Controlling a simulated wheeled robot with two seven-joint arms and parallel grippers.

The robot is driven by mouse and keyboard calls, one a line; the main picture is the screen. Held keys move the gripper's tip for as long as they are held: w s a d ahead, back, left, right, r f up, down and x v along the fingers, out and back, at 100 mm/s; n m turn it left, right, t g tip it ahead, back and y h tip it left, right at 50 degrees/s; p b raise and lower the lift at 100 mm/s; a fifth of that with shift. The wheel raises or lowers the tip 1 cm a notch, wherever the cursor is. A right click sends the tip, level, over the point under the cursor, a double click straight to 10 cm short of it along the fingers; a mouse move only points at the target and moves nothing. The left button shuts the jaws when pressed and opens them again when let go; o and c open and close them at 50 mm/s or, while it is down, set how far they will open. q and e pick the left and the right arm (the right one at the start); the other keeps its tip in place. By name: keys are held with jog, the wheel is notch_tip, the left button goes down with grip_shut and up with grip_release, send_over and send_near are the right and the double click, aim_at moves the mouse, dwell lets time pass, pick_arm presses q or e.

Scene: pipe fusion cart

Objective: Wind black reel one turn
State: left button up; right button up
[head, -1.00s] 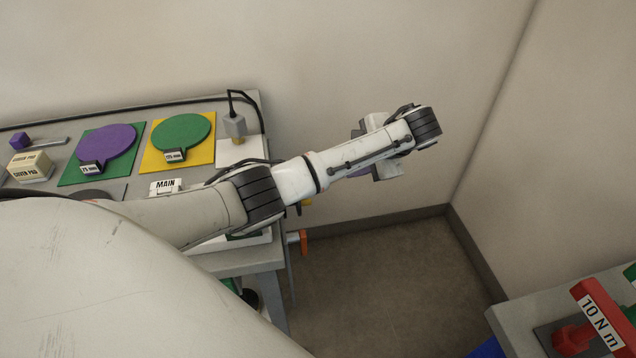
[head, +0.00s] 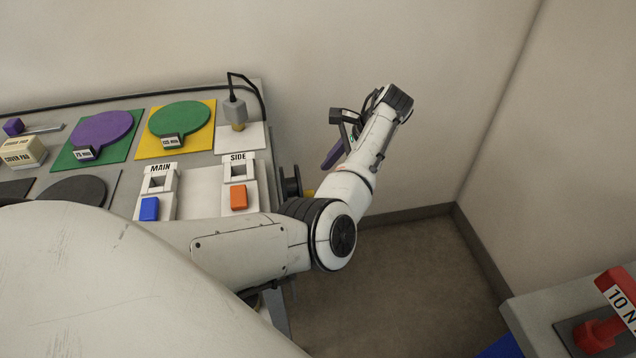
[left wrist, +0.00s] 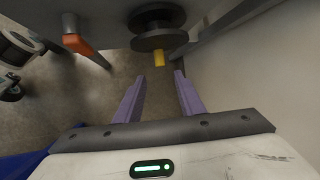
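The black reel (head: 290,182) is mounted at the right side of the cart, partly behind my arm in the head view. In the left wrist view the reel (left wrist: 158,38) is at the top, with a short yellow handle (left wrist: 159,58) on its near side. My left gripper (head: 330,160) is to the right of the reel in the head view. Its purple fingers, seen in the left wrist view (left wrist: 159,77), are apart and empty, with the yellow handle a little beyond the gap between their tips. My right gripper is not in view.
An orange handle (left wrist: 76,44) sticks out from the cart left of the reel. The cart top (head: 205,190) carries MAIN and SIDE switch blocks and coloured pads. A wall stands close at the right of the wrist view. A table with a red 10 N m tool (head: 612,310) is at lower right.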

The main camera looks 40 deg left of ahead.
pick_arm(q)
jog(key=x, duration=0.8)
jog(key=shift+b, duration=0.45)
jog(key=shift+c, duration=0.5)
jog(key=shift+r, duration=0.1)
grip_shut()
